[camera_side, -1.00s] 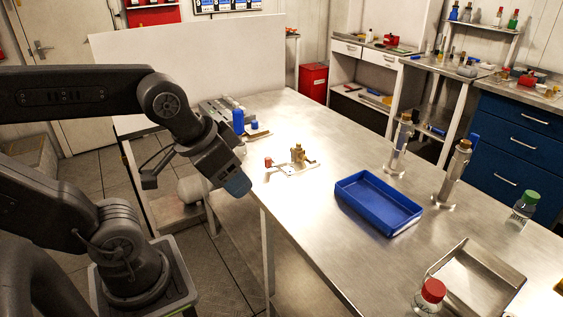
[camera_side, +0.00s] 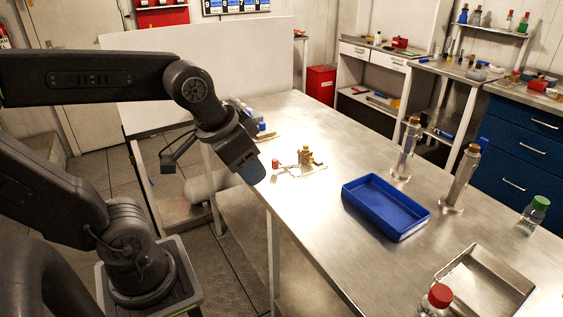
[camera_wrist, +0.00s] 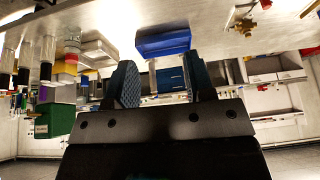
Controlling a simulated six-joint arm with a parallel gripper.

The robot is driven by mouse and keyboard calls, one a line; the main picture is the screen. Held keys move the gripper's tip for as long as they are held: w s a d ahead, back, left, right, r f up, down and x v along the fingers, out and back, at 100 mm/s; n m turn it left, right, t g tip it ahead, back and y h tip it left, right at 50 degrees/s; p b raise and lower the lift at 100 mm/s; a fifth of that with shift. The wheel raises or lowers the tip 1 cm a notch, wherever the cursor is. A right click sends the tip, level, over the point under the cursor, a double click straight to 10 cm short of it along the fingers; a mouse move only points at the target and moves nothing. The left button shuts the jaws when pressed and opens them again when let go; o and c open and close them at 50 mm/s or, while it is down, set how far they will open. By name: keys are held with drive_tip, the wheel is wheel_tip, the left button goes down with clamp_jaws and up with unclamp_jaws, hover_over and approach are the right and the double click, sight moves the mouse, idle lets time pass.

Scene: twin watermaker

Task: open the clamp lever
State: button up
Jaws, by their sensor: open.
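A small brass clamp fitting (camera_side: 305,157) stands on a thin metal plate (camera_side: 308,171) near the left edge of the steel table. A red-tipped part (camera_side: 276,163) is at its left end; I cannot make out the lever's position. In the wrist view, which looks upside down, the brass fitting (camera_wrist: 244,25) is at the upper right, outside the jaws. My gripper (camera_side: 252,174) is left of the fitting and apart from it, pointing down and to the right. In the wrist view my gripper (camera_wrist: 161,85) shows two separated fingers with nothing between them.
A metal tray (camera_side: 487,285) and a red-capped bottle (camera_side: 436,300) are at the front right. Bare table lies between clamp and blue tray.

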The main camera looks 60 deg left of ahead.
drive_tip(key=w+a+r+g, duration=0.2)
drive_tip(key=w+a, duration=0.4)
drive_tip(key=w, duration=0.3)
drive_tip(key=m+g, duration=0.1)
drive_tip(key=g, duration=0.2)
hover_over(275, 159)
wheel_tip(275, 159, down, 11)
wheel_tip(275, 159, down, 14)
drive_tip(key=shift+d+r, duration=0.1)
drive_tip(key=shift+c, duration=0.5)
clamp_jaws()
